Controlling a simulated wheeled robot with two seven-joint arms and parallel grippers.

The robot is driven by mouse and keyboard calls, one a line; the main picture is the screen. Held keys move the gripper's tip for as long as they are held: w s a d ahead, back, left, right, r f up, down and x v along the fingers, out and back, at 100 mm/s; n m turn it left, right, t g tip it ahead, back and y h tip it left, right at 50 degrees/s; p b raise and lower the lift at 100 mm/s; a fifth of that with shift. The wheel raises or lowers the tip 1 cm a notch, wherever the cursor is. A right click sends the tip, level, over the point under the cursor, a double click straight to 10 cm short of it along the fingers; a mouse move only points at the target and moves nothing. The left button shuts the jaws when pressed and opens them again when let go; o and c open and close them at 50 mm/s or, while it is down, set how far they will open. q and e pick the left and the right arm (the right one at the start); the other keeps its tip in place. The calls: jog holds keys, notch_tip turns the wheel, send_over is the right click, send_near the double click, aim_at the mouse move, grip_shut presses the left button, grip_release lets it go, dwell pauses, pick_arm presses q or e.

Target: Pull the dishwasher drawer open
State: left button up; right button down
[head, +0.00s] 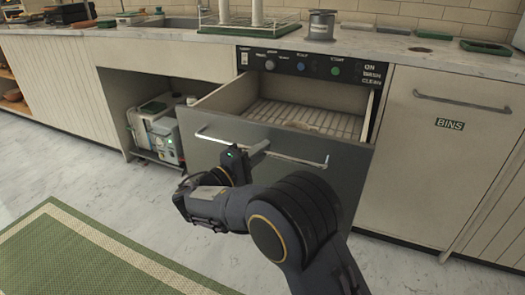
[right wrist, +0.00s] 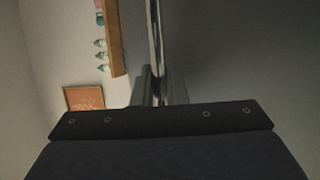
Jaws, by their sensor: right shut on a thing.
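The dishwasher drawer (head: 270,165) is pulled part way out below its control panel (head: 300,64), with a wire rack (head: 308,117) showing inside. A long silver bar handle (head: 300,159) runs across its grey front. My right gripper (head: 256,150) is shut on the handle near its middle. In the right wrist view the fingers (right wrist: 160,88) close around the handle bar (right wrist: 155,35), which runs up the picture beside the grey drawer front (right wrist: 240,60). My left gripper is not in view.
An open bay with a white and green machine (head: 158,132) is left of the drawer. A closed BINS door (head: 445,150) is on the right. The counter above holds a glass rack (head: 245,27) and a metal canister (head: 321,25). A green rug (head: 80,255) lies on the clear floor.

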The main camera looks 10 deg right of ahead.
jog(key=c, duration=1.5)
grip_release()
jog(key=shift+o, duration=0.2)
jog(key=p+v, duration=0.2)
jog(key=v, duration=0.6)
jog(key=shift+d, duration=0.15)
